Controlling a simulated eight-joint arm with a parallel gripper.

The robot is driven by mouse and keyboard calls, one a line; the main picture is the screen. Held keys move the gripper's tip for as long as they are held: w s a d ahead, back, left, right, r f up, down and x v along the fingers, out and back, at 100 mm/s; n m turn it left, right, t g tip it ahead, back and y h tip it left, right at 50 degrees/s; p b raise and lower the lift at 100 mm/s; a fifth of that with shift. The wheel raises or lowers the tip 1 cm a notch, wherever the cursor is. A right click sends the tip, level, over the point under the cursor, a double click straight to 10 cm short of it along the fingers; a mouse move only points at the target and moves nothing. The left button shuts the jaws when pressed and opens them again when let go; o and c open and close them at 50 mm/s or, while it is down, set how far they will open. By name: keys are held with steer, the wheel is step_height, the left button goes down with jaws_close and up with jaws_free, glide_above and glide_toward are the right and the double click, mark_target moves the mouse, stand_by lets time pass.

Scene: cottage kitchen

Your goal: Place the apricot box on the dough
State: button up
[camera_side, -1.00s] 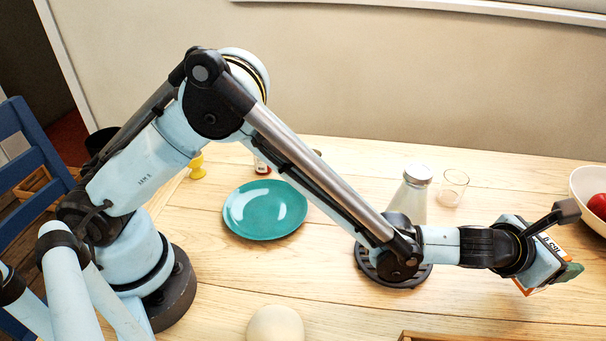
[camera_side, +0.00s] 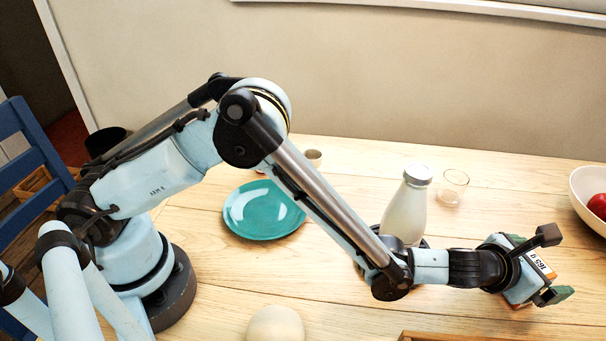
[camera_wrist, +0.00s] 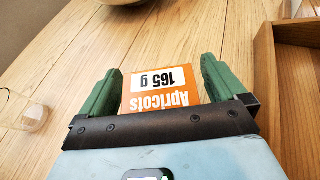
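The apricot box (camera_side: 543,266), orange and white with "Apricots 165 g" on it, is between the green fingers of my gripper (camera_side: 536,268) at the right of the side view. In the wrist view the box (camera_wrist: 160,90) fills the gap between the two fingers of my gripper (camera_wrist: 160,75), its lettering upside down. The dough (camera_side: 275,325), a pale round lump, sits at the bottom middle of the side view, well left of my gripper. It is not in the wrist view.
A white bottle (camera_side: 405,212) stands behind my forearm, with a glass (camera_side: 453,187) beside it. A teal plate (camera_side: 262,209) lies behind the dough. A bowl (camera_side: 588,202) with red fruit is at the right. A wooden tray (camera_wrist: 266,85) lies along the wrist view's right side.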

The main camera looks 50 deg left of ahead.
steer(key=shift+r, duration=0.2)
steer(key=v, duration=1.2)
steer(key=shift+a, duration=0.1)
steer(key=shift+x, duration=6.2)
steer(key=shift+c, duration=0.5)
steer(key=c, duration=1.2)
